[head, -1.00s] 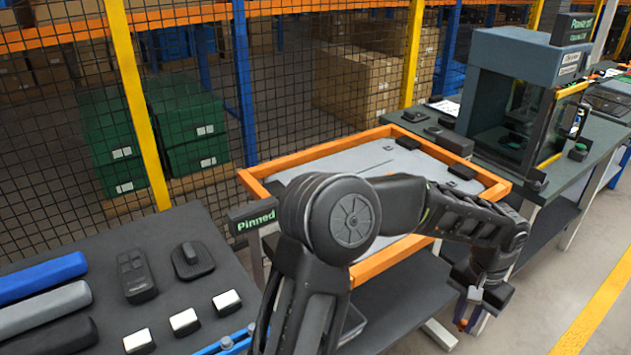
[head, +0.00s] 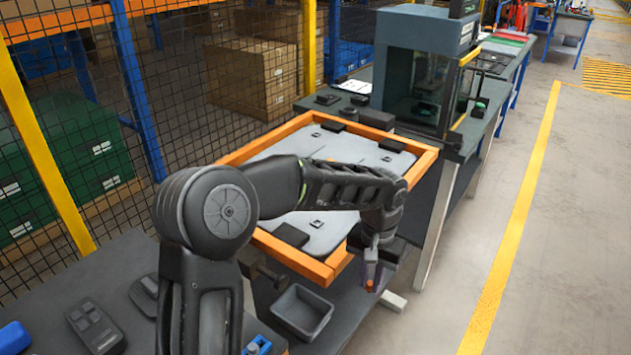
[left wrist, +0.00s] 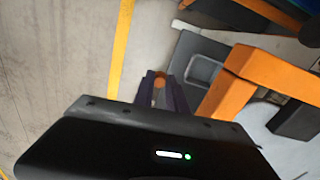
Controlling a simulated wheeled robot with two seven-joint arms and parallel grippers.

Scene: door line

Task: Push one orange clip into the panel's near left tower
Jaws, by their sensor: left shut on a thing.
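The grey panel (head: 325,241) lies in an orange frame on a stand. Several small dark blocks sit on it, among them one at its near left edge (head: 290,235) and a small square piece (head: 316,223); I cannot tell which is the near left tower. My left gripper (head: 372,275) points down just outside the frame's near right side, apart from the panel. It is shut on a small orange clip (left wrist: 159,92), seen between the purple fingers in the left wrist view. The orange frame (left wrist: 260,80) and a black block (left wrist: 297,118) show right of it there. My right gripper is out of view.
A grey bin (head: 302,311) stands on the shelf below the panel, also in the left wrist view (left wrist: 203,70). A dark bench with a machine (head: 424,70) stands behind. A dark table (head: 105,270) is at the left. The floor at right is clear.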

